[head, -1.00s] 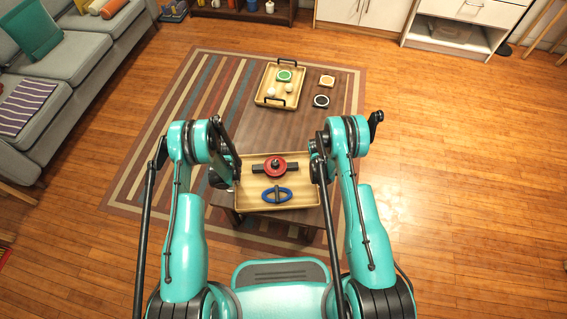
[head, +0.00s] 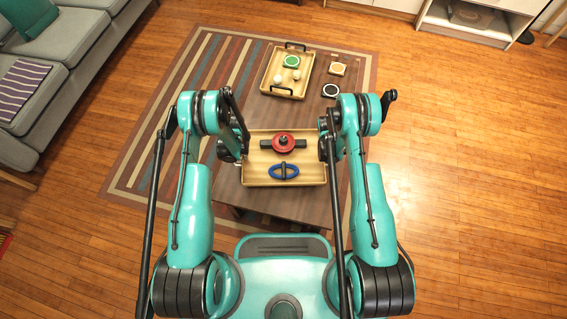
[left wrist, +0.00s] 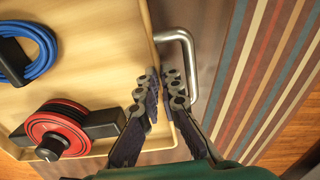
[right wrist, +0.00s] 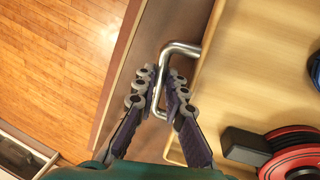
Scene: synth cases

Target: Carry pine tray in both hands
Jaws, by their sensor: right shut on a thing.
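The light wooden tray (head: 256,180), which I take as the pine tray, is between my grippers over the near part of the table. It carries a red disc with black side arms (head: 283,142) and a blue ring (head: 283,171). My right gripper (right wrist: 161,85) is shut on the tray's silver handle (right wrist: 181,47). My left gripper (left wrist: 160,85) is at the opposite side, its fingers close together over the tray rim. The other silver handle (left wrist: 191,70) passes outside its right finger. I cannot tell whether the left fingers grip anything.
A second wooden tray (head: 268,77) with black handles stands further back on the dark table (head: 232,187), holding a green coaster (head: 291,61) and small pale objects. Two coasters, orange (head: 337,68) and black (head: 331,90), lie beside it.

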